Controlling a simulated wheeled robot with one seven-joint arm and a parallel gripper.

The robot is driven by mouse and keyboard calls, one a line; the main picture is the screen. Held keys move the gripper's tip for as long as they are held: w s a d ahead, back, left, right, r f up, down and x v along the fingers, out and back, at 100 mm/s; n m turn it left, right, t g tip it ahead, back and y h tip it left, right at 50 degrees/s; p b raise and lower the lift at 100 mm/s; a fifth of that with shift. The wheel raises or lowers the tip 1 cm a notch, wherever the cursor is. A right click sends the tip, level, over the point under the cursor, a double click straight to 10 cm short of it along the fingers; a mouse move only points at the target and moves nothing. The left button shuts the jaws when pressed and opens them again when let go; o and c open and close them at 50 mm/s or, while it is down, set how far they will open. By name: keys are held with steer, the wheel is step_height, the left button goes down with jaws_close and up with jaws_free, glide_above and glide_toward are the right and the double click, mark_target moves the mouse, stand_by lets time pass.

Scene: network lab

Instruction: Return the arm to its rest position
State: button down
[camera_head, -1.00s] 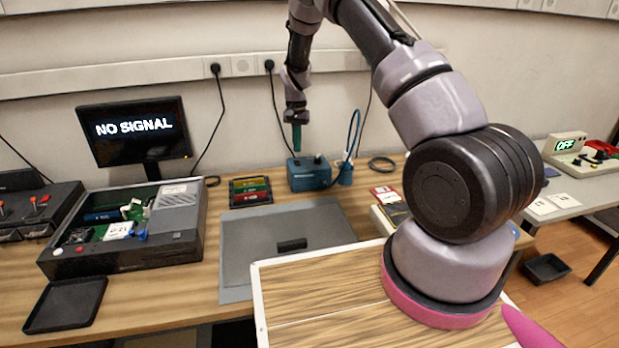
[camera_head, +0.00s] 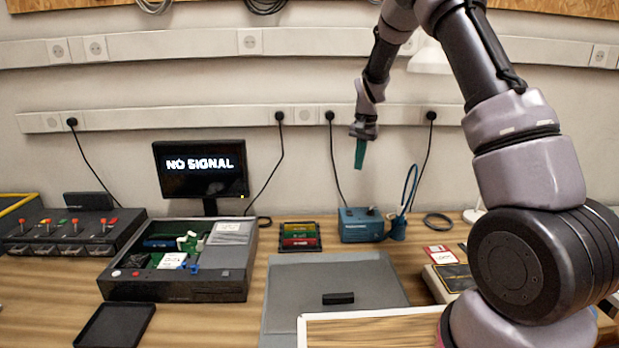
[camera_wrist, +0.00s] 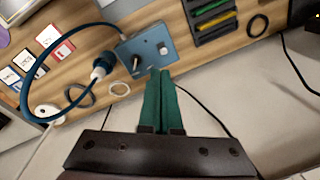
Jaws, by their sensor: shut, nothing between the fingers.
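My arm rises from the lower right of the head view and bends over at the top, with the forearm hanging down in front of the wall. My gripper (camera_head: 359,166) has green fingers pointing down, raised above the blue box with knobs (camera_head: 361,225). In the wrist view my gripper (camera_wrist: 160,75) shows its two green fingers pressed together with nothing between them. The blue box (camera_wrist: 146,48) is beyond the fingertips in that view, apart from them.
On the bench are an open grey chassis (camera_head: 180,290), a monitor (camera_head: 200,168) reading "NO SIGNAL", a rack of coloured modules (camera_head: 299,237), a grey mat (camera_head: 290,290) with a black bar (camera_head: 338,298), and a black tray (camera_head: 115,328). A blue cable (camera_wrist: 30,75) loops beside the box.

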steer(key=s+d+r+t+y, duration=0.1)
steer(key=s+d+r, duration=0.1)
steer(key=s+r, duration=0.7)
steer(key=s+d+r+t, duration=0.1)
steer(key=s+r+t, duration=0.1)
steer(key=s+r, duration=0.7)
steer(key=s+r+n+t, duration=0.1)
steer(key=s+r, duration=0.2)
steer(key=s, duration=0.6)
steer(key=s+d+r+t, duration=0.1)
steer(key=s+r+t, duration=0.1)
steer(key=s, duration=0.7)
steer(key=shift+s+d+r+n, duration=0.2)
steer(key=shift+r+n, duration=0.2)
steer(key=shift+r, duration=0.25)
